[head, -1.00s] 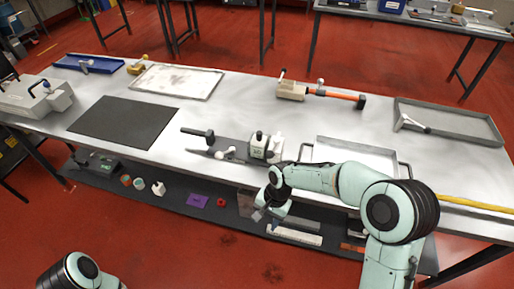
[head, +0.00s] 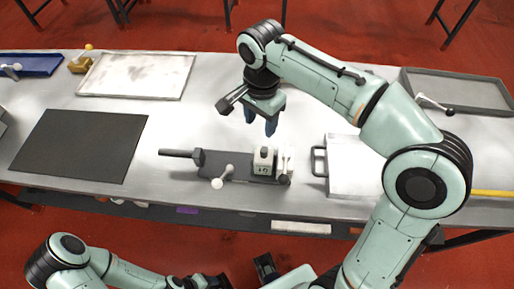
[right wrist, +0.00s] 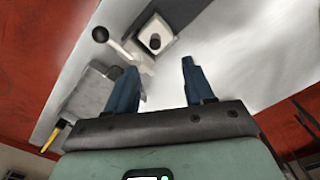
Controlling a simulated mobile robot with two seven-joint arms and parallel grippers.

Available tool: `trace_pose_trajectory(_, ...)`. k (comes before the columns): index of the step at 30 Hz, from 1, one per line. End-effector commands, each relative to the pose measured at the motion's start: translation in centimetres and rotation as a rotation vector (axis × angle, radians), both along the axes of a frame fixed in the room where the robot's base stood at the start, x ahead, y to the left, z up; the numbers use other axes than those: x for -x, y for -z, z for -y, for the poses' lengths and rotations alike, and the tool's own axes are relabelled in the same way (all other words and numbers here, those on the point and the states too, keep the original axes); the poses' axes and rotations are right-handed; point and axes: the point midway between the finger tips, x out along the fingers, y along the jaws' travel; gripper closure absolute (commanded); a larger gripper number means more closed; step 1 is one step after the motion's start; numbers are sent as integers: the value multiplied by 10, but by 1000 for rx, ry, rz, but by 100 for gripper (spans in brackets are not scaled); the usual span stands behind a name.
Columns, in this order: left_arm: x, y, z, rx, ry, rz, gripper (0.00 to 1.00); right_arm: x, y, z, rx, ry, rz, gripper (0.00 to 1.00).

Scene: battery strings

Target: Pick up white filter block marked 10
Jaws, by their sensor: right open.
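The white filter block (head: 264,162) sits upright at the right end of a dark grey fixture (head: 225,165) on the table; dark marks that look like 10 show on its front. A light block with a dark round knob (right wrist: 155,38), apparently the same one, shows beyond the fingers in the right wrist view. My right gripper (head: 261,121) is open and empty, fingers down, above and behind the block in the head view. Its two blue fingers (right wrist: 160,82) are apart in the right wrist view. Part of my left arm shows at the bottom left; its jaws are unclear.
A black mat (head: 80,145) lies at the left. The tabletop behind the fixture is clear.

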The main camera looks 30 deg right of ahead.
Motion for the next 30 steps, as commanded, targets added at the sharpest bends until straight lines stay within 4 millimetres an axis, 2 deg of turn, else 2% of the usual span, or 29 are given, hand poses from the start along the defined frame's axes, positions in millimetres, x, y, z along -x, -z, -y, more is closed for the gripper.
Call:
trace_pose_trajectory(9,5,15,0,0,-1,-7,38,1,61,1,1,0,-6,47)
trace_pose_trajectory(17,6,17,0,0,-1,-7,38,1,81,2,0,1,-3,47)
trace_pose_trajectory(25,7,23,0,0,0,-9,38,3,120,8,1,0,-6,47)
trace_pose_trajectory(30,8,24,0,0,0,-9,38,2,128,8,0,-1,-2,47)
